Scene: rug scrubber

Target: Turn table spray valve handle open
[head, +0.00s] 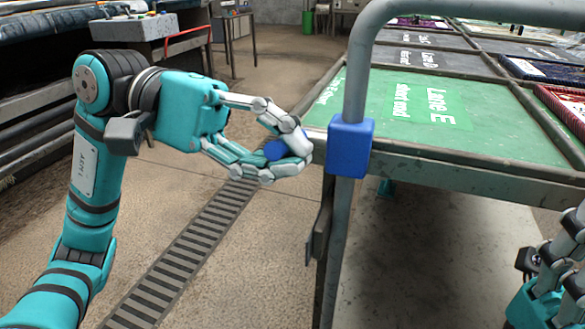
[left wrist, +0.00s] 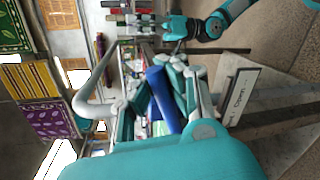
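My left gripper (head: 303,148) is in front of the grey upright pipe (head: 357,70) at the table's near left corner. Its fingers curl around a blue handle (head: 275,150), and their tips come close together on its right side. In the left wrist view the blue handle (left wrist: 163,100) lies as a long bar between the fingers, partly covered by them. A blue block (head: 350,147) sits on the pipe just right of the fingertips. My right gripper (head: 575,235) is cut off at the lower right; its small fingers also show in the left wrist view (left wrist: 140,25).
The steel-framed table with the green "Lane E" panel (head: 450,105) extends right and back. A floor drain grating (head: 190,250) runs below my left arm. A pale label plate (left wrist: 240,90) shows in the left wrist view. Floor left of the table is mostly clear.

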